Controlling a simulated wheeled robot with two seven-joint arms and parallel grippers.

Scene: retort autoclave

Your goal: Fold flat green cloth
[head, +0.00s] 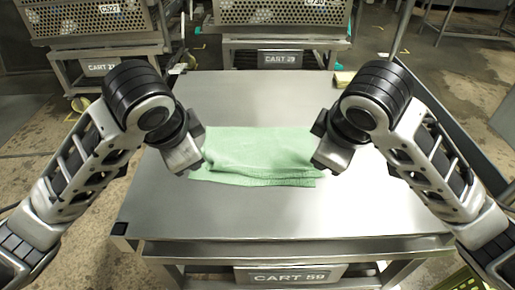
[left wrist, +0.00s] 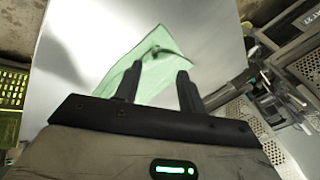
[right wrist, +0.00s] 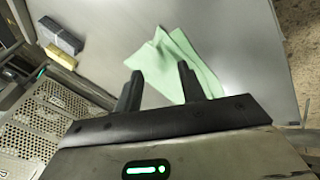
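The green cloth (head: 255,155) lies on the steel table top of the cart, spread wide left to right. A strip along its front edge looks like a second layer or a crease. The cloth also shows in the left wrist view (left wrist: 150,88) and the right wrist view (right wrist: 195,60). My left gripper (left wrist: 160,67) is open, its fingers apart, over the cloth's left end. My right gripper (right wrist: 160,68) is open and empty, near the cloth's right end. In the head view the fingertips of both are hidden behind the wrists, so I cannot tell whether they touch the cloth.
The steel table (head: 270,215) is bare around the cloth. A small tan block (head: 343,78) lies at its far right corner. Perforated baskets on carts (head: 282,12) stand behind. A yellow-green crate (head: 462,284) is at the lower right.

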